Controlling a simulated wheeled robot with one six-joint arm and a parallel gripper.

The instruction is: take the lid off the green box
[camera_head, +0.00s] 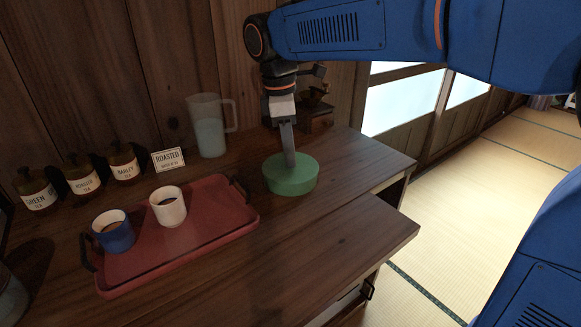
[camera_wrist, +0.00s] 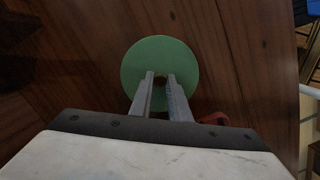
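The green box (camera_head: 291,178) is low and round and stands on the dark wooden counter, right of the red tray. Its flat green lid (camera_wrist: 133,68) shows from above in the wrist view, with a small brown knob (camera_wrist: 160,80) at its middle. My gripper (camera_head: 290,164) points down at the middle of the lid. In the wrist view, my gripper's two fingers (camera_wrist: 161,76) lie on both sides of the knob, close against it with no clear gap. The seam between lid and box cannot be made out.
The red tray (camera_head: 222,222) holds a white cup (camera_head: 168,208) and a blue cup (camera_head: 114,234). A clear jug (camera_head: 208,130) and a "ROASTED" card (camera_head: 168,159) stand behind. Several labelled tea jars (camera_head: 83,180) stand at left. Bare counter (camera_head: 345,165) lies right of the box.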

